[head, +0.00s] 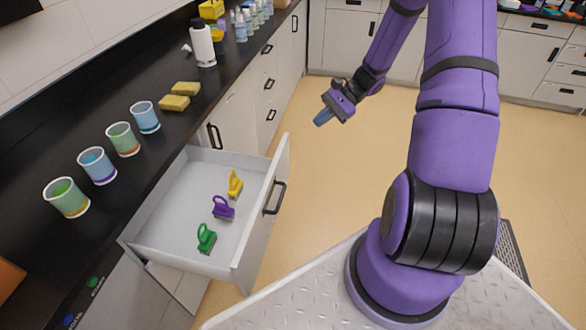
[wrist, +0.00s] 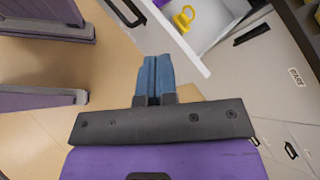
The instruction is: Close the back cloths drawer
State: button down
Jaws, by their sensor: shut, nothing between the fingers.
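A white drawer (head: 262,225) stands pulled open from the counter on the left in the head view. It holds a yellow, a purple and a green handled brush. I cannot read a label on it to tell whether it is the cloths drawer. Its dark handle (head: 275,198) is on the outer front. My gripper (head: 323,118) is shut and empty, in the air to the right of the drawer front and apart from it. In the wrist view, my shut blue fingers (wrist: 155,65) point toward the open drawer's front panel (wrist: 168,35), with its handle (wrist: 125,10) at upper left.
The black counter (head: 150,190) carries several cups, yellow sponges (head: 180,95) and a white bottle (head: 202,45). Shut drawers and cabinets (head: 262,90) continue beyond the open drawer. The tan floor (head: 310,165) between drawer and arm is clear.

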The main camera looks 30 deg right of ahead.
jog(key=d+f+m+t+y, duration=0.4)
jog(key=f+m, duration=0.3)
jog(key=f, duration=0.7)
jog(key=m+t+h, duration=0.3)
jog(key=m+t, duration=0.3)
jog(key=t, duration=0.2)
send_near(286, 166)
jog(key=x, duration=0.7)
jog(key=shift+w+f, duration=0.4)
jog(key=shift+w, duration=0.1)
